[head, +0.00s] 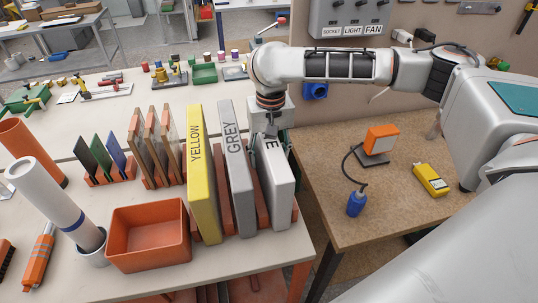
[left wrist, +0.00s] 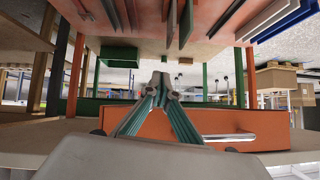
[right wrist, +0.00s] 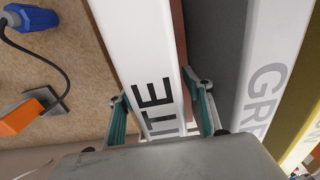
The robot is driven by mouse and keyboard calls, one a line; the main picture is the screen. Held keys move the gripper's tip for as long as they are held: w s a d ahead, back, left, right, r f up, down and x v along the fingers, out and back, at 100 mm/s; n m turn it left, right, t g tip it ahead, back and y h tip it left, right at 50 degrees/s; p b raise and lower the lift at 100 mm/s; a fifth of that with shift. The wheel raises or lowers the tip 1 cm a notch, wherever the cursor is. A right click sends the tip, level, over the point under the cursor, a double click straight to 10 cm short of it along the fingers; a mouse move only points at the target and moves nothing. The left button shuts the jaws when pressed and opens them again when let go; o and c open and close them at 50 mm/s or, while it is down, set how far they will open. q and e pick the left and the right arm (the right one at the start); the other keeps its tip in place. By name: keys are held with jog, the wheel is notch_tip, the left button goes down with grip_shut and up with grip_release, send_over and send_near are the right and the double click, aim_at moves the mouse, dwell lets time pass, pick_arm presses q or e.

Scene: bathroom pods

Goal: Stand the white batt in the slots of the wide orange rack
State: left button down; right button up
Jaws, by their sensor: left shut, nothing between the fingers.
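The white batt (head: 276,185) stands upright in the right end of the wide orange rack (head: 220,190), beside the grey batt (head: 238,165) and the yellow batt (head: 202,170). My right gripper (head: 274,138) is at its top, with a finger on either side. In the right wrist view the fingers straddle the white batt's lettered edge (right wrist: 155,100); I cannot tell whether both press on it. The batt's lower end is partly hidden by the rack. My left gripper (left wrist: 162,85) is shut and empty, near an orange surface; it does not show in the head view.
An orange bin (head: 148,238) stands left of the rack. Behind it are a rack of thin wooden panels (head: 158,145) and a small rack of coloured plates (head: 100,160). A brown table (head: 390,205) on the right holds an orange device, a blue-handled tool and a yellow meter.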

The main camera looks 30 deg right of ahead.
notch_tip(320, 180, up, 12)
jog(key=shift+s+d, duration=0.1)
jog(key=shift+s, duration=0.05)
dwell(0.5)
